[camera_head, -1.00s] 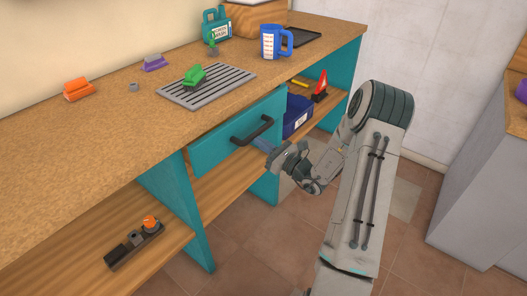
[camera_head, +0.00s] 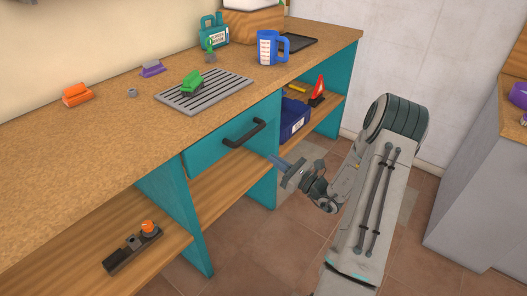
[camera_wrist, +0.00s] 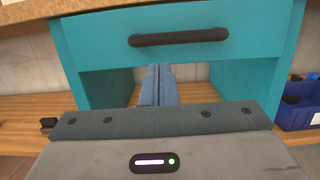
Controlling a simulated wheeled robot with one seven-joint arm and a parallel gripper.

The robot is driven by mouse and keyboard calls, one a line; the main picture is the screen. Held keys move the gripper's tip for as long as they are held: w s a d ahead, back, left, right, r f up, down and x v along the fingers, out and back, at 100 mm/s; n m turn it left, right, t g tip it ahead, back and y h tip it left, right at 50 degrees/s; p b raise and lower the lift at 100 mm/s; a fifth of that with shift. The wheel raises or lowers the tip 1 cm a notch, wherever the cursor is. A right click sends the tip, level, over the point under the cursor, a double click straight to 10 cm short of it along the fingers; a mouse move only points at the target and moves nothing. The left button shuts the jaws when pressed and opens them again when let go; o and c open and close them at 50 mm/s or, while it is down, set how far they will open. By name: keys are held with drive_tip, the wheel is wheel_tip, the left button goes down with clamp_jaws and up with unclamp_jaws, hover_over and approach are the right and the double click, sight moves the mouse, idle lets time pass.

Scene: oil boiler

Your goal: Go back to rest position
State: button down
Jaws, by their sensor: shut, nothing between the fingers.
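My gripper (camera_head: 275,160) is in front of the workbench, apart from the teal drawer (camera_head: 215,148) and its black handle (camera_head: 244,134). In the wrist view my gripper (camera_wrist: 158,70) has its two blue fingers together with nothing between them. The drawer front (camera_wrist: 262,28) and its dark handle (camera_wrist: 180,37) are ahead of and above the fingertips there. The drawer looks closed or nearly so in the head view.
The workbench top (camera_head: 60,150) carries a green object on a grey grate (camera_head: 215,92), a blue mug (camera_head: 268,47) and a green jug (camera_head: 213,28). A blue bin (camera_head: 294,118) is on the lower shelf. Tiled floor (camera_head: 240,245) is open around my arm.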

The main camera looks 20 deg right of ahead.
drive_tip(key=r+v, duration=0.1)
drive_tip(key=v, duration=0.4)
drive_tip(key=s+a+r+n+g+y+p, duration=0.1)
drive_tip(key=s+a+r+n+g+p, duration=0.35)
drive_tip(key=a+r+n+g, duration=0.35)
drive_tip(key=s+a+r+n+g+y+p, duration=0.1)
drive_tip(key=s+a+r+n+g+p, duration=0.3)
drive_tip(key=s+a+r+n+g, duration=0.5)
drive_tip(key=s+r+n+t+h+p, duration=0.1)
drive_tip(key=s+r+n+h+p, duration=0.3)
drive_tip(key=r+n+h, duration=0.2)
drive_tip(key=s+d+r+n+t+h+p, duration=0.1)
drive_tip(key=s+r+n+h+p, duration=0.3)
drive_tip(key=r+n+h+p, duration=0.1)
wheel_tip(320, 180, up, 2)
drive_tip(key=shift+r+n+t+h, duration=0.15)
drive_tip(key=shift+n+t+h, duration=0.15)
drive_tip(key=shift+n+h, duration=0.5)
drive_tip(key=shift+s+d, duration=0.15)
